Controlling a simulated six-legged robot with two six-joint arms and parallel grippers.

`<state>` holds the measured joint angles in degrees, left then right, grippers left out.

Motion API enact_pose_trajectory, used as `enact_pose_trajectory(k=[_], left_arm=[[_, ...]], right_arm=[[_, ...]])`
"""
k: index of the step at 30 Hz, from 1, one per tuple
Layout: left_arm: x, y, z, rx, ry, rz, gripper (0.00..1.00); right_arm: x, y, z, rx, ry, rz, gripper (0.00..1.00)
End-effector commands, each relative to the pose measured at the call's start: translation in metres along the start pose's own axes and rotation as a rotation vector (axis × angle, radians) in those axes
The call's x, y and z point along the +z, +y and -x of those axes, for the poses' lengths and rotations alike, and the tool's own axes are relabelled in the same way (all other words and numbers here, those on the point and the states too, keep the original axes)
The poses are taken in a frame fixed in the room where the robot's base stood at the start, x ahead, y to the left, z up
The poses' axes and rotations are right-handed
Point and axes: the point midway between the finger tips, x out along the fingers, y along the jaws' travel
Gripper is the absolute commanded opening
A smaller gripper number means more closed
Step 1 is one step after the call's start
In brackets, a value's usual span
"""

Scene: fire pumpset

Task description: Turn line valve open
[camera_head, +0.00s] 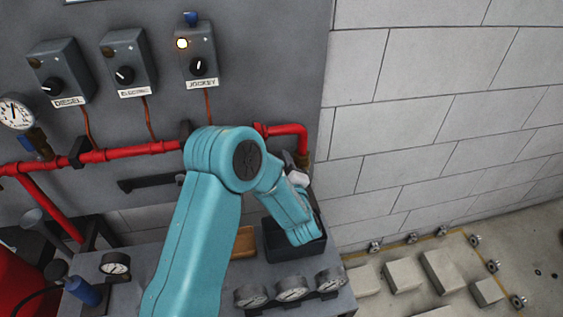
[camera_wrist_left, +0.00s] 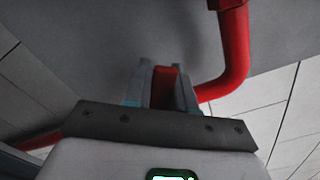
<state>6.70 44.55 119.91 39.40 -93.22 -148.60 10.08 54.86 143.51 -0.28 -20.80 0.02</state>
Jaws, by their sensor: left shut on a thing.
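The red pipe (camera_head: 130,152) runs along the grey panel and bends down at the right end. Its bend also shows in the left wrist view (camera_wrist_left: 235,60). My left gripper (camera_wrist_left: 165,85) is shut on a red piece (camera_wrist_left: 164,88), which looks like the line valve's handle. The fingers stand on both sides of it, close to the panel. In the head view my left gripper (camera_head: 290,162) is near the pipe's lower right end, mostly behind my teal arm. The valve body is hidden there. My right gripper is not in view.
Three switch boxes, DIESEL (camera_head: 62,72), ELECTRIC (camera_head: 128,62) and JOCKEY (camera_head: 195,55), sit on the panel above. A dark tray (camera_head: 272,245) and several gauges (camera_head: 292,288) are on the bench below. A block wall (camera_head: 430,110) stands at the right.

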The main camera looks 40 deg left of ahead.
Motion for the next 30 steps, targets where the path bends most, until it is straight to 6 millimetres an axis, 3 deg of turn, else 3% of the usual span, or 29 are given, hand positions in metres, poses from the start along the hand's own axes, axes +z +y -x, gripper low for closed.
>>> enact_pose_trajectory(k=[12,13,15,25,30], left_arm=[[0.000,-0.001,0.000,-0.001,0.001,-0.007,0.00],[0.000,-0.001,0.000,-0.001,0.001,-0.007,0.31],[0.000,-0.001,0.000,-0.001,0.001,-0.007,0.46],[-0.001,0.000,0.004,-0.001,0.001,-0.007,0.46],[-0.003,0.001,0.030,-0.002,0.005,-0.009,0.46]], right_arm=[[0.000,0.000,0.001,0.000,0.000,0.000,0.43],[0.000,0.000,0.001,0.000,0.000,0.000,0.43],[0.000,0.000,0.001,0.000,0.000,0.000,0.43],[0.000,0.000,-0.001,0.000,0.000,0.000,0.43],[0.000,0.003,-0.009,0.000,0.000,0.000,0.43]])
